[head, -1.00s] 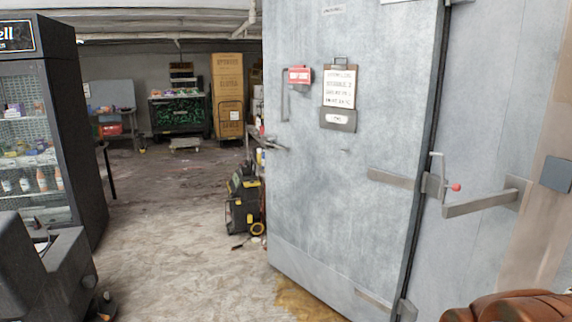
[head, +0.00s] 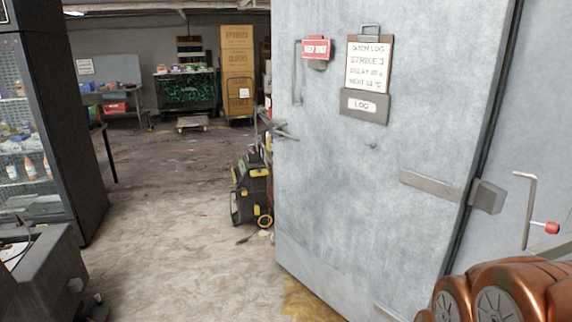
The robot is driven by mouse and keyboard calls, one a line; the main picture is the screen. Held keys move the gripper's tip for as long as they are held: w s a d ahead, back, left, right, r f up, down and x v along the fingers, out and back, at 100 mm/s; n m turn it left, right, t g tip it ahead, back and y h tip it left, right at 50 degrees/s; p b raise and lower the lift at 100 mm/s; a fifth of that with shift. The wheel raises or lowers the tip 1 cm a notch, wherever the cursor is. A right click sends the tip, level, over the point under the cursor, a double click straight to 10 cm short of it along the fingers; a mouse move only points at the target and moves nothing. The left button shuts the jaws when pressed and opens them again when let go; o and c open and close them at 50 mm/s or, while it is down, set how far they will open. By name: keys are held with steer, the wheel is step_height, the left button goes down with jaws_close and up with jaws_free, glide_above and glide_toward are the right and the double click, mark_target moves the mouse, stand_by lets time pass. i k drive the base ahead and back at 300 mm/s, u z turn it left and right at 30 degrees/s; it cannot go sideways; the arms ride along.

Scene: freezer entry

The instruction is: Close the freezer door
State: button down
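The freezer door (head: 350,185) is a large grey metal panel filling the middle and right of the head view. It stands swung out at an angle, with hinge straps (head: 432,184) on its right side and a lever handle (head: 283,133) at its left edge. A clipboard log (head: 367,75) and a red sign (head: 317,49) are fixed on it. My copper-coloured arm shows at the bottom right, in front of the door's lower right part. My gripper is not in view.
A black and yellow machine (head: 253,192) stands on the floor just left of the door. A glass-front drinks cooler (head: 40,135) and a dark counter (head: 40,270) are on the left. The floor (head: 170,215) between is clear. Tall boxes (head: 237,65) and shelving stand at the back.

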mark_target(370, 199)
steer(key=u, duration=0.25)
steer(key=i, duration=1.8)
steer(key=u, duration=0.7)
steer(key=i, duration=1.65)
steer(key=u, duration=0.25)
